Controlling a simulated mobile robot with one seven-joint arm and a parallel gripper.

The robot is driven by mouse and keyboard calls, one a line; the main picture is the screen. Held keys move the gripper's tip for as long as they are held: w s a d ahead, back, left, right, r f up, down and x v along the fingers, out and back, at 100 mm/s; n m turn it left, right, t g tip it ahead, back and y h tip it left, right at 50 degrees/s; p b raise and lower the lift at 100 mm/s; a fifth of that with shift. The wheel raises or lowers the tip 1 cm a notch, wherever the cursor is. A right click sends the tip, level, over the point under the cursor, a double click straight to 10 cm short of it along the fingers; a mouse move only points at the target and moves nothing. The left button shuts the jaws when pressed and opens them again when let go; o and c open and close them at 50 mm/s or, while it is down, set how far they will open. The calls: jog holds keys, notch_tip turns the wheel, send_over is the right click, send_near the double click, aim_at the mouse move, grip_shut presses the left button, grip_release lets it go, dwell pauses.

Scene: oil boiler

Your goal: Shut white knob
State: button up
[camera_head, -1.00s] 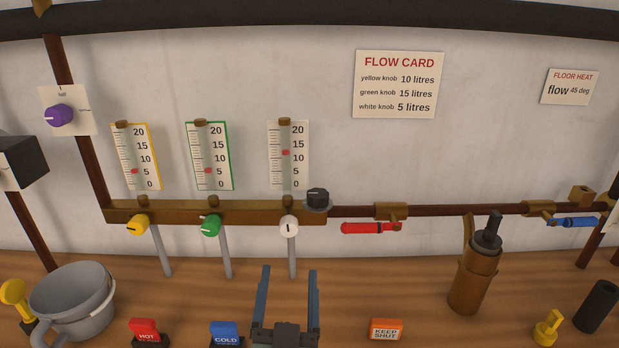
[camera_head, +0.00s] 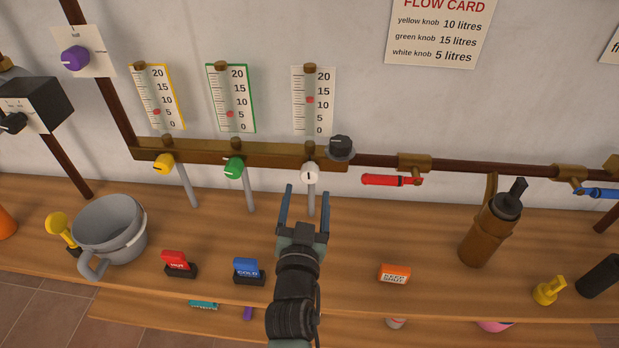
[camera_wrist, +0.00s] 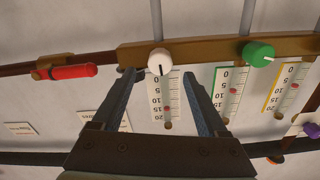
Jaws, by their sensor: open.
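The white knob (camera_head: 309,176) sits on the brass manifold (camera_head: 262,156) below the rightmost gauge (camera_head: 313,101), whose red marker stands near 10. A dark line on the knob's face runs up and down. My gripper (camera_head: 305,195) is open and empty, just below and in front of the knob in the head view. In the wrist view the white knob (camera_wrist: 160,61) shows upside down beyond my open fingers (camera_wrist: 160,75), roughly between their tips and apart from them.
The green knob (camera_head: 234,167) and yellow knob (camera_head: 164,164) are to the left on the same manifold. A black knob (camera_head: 341,146) is close on the upper right, and a red lever (camera_head: 390,180) is further right. A grey pipe (camera_head: 311,203) drops below the white knob.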

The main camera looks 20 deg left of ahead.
aim_at(309, 178)
jog(key=shift+b+x, duration=0.45)
jog(key=shift+x, duration=2.55)
jog(key=shift+c, duration=0.3)
grip_shut()
